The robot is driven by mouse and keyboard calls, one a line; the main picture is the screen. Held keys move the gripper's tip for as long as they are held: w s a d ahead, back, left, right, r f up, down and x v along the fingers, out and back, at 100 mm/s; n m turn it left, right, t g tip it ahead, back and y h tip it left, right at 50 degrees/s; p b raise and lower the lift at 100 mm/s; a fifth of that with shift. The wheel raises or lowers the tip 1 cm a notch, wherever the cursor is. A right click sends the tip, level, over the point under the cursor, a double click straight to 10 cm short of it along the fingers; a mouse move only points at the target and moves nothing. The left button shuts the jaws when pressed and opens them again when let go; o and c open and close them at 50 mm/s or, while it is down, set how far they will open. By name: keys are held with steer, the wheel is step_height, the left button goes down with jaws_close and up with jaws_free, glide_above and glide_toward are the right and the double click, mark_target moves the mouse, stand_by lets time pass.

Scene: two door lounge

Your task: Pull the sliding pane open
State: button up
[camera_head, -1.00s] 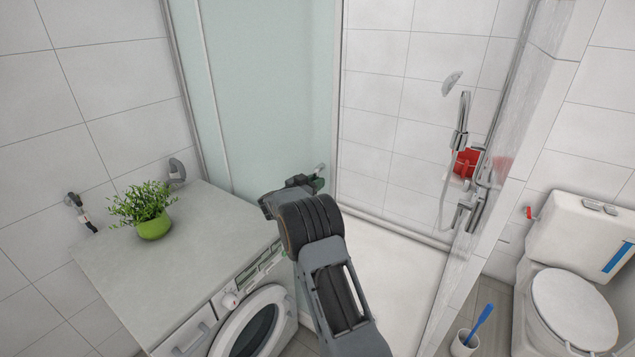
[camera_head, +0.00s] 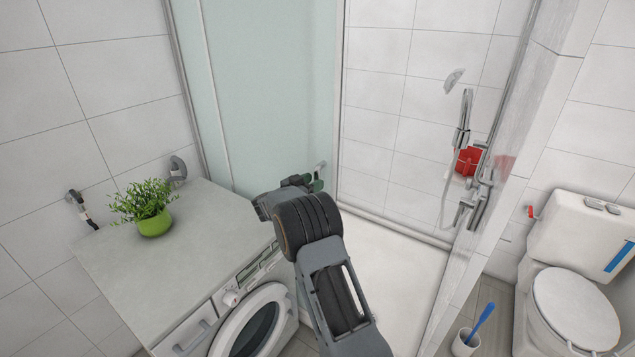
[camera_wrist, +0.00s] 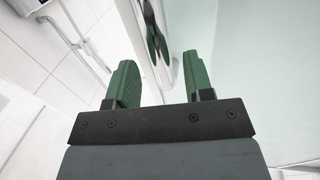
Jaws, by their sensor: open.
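The sliding pane (camera_head: 268,90) is a pale green, frosted sheet left of centre in the head view, with a metal edge on its right. A small metal handle (camera_head: 321,167) sits low near that edge. My gripper (camera_head: 317,184) is in front of the handle, just below it in the picture. In the wrist view my gripper (camera_wrist: 160,78) is open, with two green fingers apart and nothing between them. The pane (camera_wrist: 265,70) fills the right side there. A shiny strip with dark green shapes, perhaps the handle with reflections, lies beyond the fingertips. Contact cannot be told.
A washing machine (camera_head: 190,235) with a green potted plant (camera_head: 150,212) on top stands left of my arm. The shower floor (camera_head: 390,270) shows clear to the right of the pane. A shower rail (camera_head: 470,195), toilet (camera_head: 572,290) and brush holder (camera_head: 463,343) are further right.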

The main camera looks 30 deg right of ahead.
steer(key=b+v, duration=0.2)
steer(key=v, duration=0.9)
steer(key=shift+a, duration=0.1)
